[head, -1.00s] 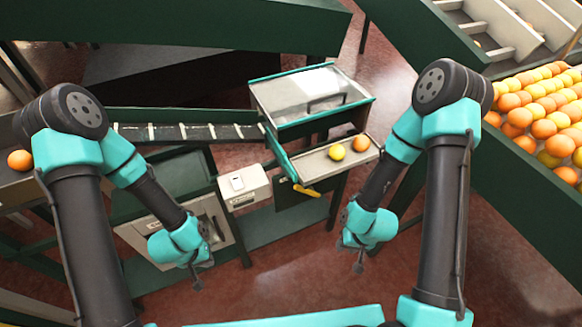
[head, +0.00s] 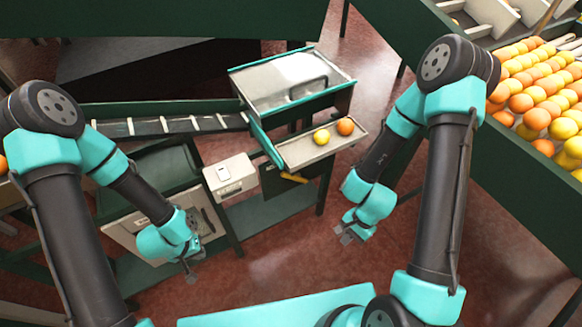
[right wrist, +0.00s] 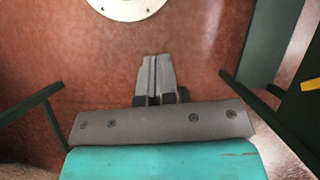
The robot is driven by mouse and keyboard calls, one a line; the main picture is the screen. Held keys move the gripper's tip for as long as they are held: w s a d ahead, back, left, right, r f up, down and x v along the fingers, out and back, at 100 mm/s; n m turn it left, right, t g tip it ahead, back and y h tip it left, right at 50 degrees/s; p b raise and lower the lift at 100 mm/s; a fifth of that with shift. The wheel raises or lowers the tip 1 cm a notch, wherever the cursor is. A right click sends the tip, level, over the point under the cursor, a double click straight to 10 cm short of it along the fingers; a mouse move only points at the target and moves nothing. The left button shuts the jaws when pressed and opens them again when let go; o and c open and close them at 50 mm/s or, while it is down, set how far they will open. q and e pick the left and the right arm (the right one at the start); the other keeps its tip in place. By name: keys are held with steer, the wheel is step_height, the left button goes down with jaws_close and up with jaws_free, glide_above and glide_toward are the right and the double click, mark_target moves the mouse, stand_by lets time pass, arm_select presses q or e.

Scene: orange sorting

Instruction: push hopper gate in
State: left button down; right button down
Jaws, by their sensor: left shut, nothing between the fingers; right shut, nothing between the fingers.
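The hopper (head: 335,92) is a bin with teal edges and a pale, see-through lid at the upper middle of the head view. A yellow handle (head: 294,178) sticks out below the near end of its outlet tray; I take it as the gate's handle. It also shows at the right edge of the right wrist view (right wrist: 311,84). My right gripper (head: 347,238) is shut and empty, to the right of the handle and nearer to me, apart from it. Its fingers (right wrist: 154,78) point over bare floor. My left gripper (head: 190,276) is shut and empty, left of the handle and nearer to me.
The outlet tray (head: 296,156) holds a yellow fruit (head: 321,137) and an orange (head: 345,126). A white box (head: 230,178) stands left of the handle. A conveyor (head: 170,125) runs to the left. A large fruit bin (head: 500,155) is at right. Floor before the tray is clear.

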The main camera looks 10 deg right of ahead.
steer(key=w+a+r+m+t+y, duration=0.1)
steer(key=w+r+m+t+y, duration=0.2)
steer(key=r+m, duration=0.7)
steer(key=w+a+r+m+t+y, duration=0.2)
steer(key=w+r+m+t+y, duration=0.2)
steer(key=m, duration=1.3)
step_height(320, 180, up, 6)
steer(key=w+y, duration=0.3)
steer(key=y, duration=0.2)
steer(key=shift+m, duration=0.3)
steer(key=w+x, duration=0.2)
steer(key=x, duration=1.1)
steer(key=shift+w+d, duration=0.25)
steer(key=shift+d, duration=0.1)
steer(key=shift+r, duration=0.1)
